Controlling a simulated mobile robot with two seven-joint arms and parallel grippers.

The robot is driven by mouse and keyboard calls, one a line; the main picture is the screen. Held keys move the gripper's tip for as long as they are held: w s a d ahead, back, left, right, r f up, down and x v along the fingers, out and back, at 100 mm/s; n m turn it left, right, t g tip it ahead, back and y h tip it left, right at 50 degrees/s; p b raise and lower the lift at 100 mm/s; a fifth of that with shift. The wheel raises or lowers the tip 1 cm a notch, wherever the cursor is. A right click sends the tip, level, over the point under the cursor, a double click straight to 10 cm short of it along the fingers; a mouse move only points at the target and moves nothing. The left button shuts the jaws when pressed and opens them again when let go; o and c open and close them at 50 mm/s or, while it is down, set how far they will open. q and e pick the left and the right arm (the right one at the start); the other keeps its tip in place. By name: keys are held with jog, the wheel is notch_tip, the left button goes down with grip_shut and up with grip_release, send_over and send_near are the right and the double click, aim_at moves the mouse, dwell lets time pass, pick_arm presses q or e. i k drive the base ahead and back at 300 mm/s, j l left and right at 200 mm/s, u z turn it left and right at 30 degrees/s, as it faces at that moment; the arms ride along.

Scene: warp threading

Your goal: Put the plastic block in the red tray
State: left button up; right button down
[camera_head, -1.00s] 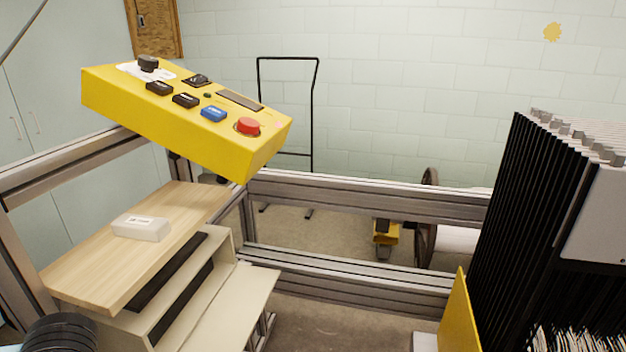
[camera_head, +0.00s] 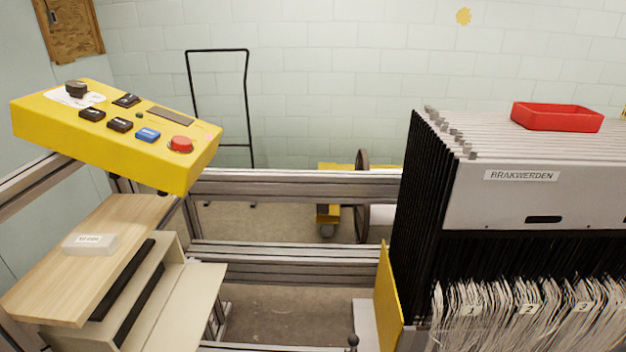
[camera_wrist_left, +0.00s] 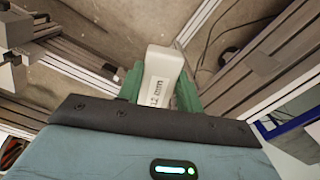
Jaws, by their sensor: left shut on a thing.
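My left gripper (camera_wrist_left: 160,84) shows in the left wrist view, with its green fingers shut on a white plastic block (camera_wrist_left: 163,64) marked "12 mm". The block sticks out past the fingertips, above the floor and between metal rails. The red tray (camera_head: 557,118) sits on top of the grey and black rack at the far right of the head view. It is shallow, and no block shows in it. Neither gripper shows in the head view, so the distance from my left gripper to the tray cannot be told.
Another pale labelled block (camera_head: 90,244) lies on the wooden shelf (camera_head: 45,285) at the left. A yellow control box (camera_head: 105,150) overhangs that shelf. The tall rack (camera_head: 480,195) with hanging threads fills the right. Metal rails (camera_head: 290,183) cross the middle, with open floor between them.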

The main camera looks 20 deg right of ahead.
aim_at(553, 124)
jog(key=l+z, duration=0.2)
jog(key=z, duration=0.2)
jog(key=k+l+z, duration=0.1)
jog(key=z, duration=0.25)
jog(key=l+z, duration=0.35)
jog(key=l, duration=1.15)
jog(key=i+l+z, duration=0.1)
jog(key=l, duration=0.55)
jog(key=i+l+z, duration=0.1)
jog(key=l, duration=0.6)
